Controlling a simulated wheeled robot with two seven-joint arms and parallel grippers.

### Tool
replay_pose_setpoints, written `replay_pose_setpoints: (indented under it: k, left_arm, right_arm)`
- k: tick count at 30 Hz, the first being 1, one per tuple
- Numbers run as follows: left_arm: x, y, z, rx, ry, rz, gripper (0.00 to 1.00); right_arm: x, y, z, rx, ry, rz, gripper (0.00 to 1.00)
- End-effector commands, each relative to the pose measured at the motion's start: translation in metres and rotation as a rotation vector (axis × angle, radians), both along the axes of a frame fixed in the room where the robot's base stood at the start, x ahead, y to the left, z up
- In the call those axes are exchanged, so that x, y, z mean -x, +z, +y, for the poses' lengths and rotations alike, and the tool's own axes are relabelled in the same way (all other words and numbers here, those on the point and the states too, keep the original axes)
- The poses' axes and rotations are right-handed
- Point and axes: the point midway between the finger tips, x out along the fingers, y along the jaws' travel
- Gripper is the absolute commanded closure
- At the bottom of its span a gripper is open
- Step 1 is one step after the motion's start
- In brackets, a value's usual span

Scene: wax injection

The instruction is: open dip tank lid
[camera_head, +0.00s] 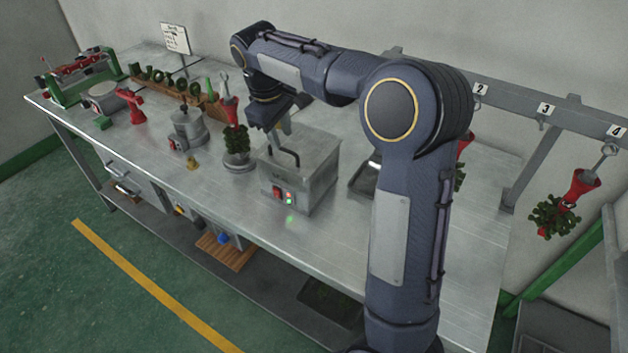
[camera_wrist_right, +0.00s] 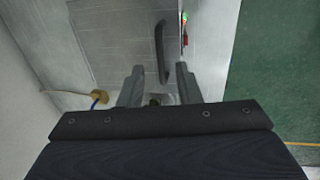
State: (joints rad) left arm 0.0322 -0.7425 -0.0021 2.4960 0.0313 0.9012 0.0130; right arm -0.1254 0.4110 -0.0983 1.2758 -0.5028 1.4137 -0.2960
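The dip tank (camera_head: 312,184) is a grey metal box on the workbench, with a red switch and green lights on its front. Its flat lid (camera_head: 318,146) lies closed on top and carries a dark bent handle (camera_head: 290,153). My right gripper (camera_head: 279,136) hangs just above the lid beside the handle. In the right wrist view, the two fingers of my right gripper (camera_wrist_right: 159,84) are apart, and the dark handle (camera_wrist_right: 160,50) lies between and ahead of the tips. Contact with it cannot be told. My left gripper is not in view.
A stand with a red and green wax tree (camera_head: 236,141) is left of the tank. A small metal pot (camera_head: 187,130) is farther left. A wall rail (camera_head: 520,107) with numbered hooks holds another tree (camera_head: 556,214). The bench front (camera_head: 240,199) is clear.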

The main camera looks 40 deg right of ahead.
Motion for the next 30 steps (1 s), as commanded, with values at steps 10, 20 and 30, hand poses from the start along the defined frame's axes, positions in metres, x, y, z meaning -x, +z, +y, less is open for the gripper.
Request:
replay_pose_setpoints:
  k: [10,20,30]
  left_arm:
    - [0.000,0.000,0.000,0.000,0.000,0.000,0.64]
    - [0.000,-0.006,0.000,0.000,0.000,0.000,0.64]
    - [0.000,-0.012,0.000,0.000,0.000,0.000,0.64]
  right_arm:
    - [0.015,0.044,0.007,-0.025,-0.010,-0.014,0.69]
    - [0.073,0.036,0.010,-0.166,-0.073,-0.092,0.69]
    - [0.132,0.020,0.024,-0.301,-0.152,-0.170,0.69]
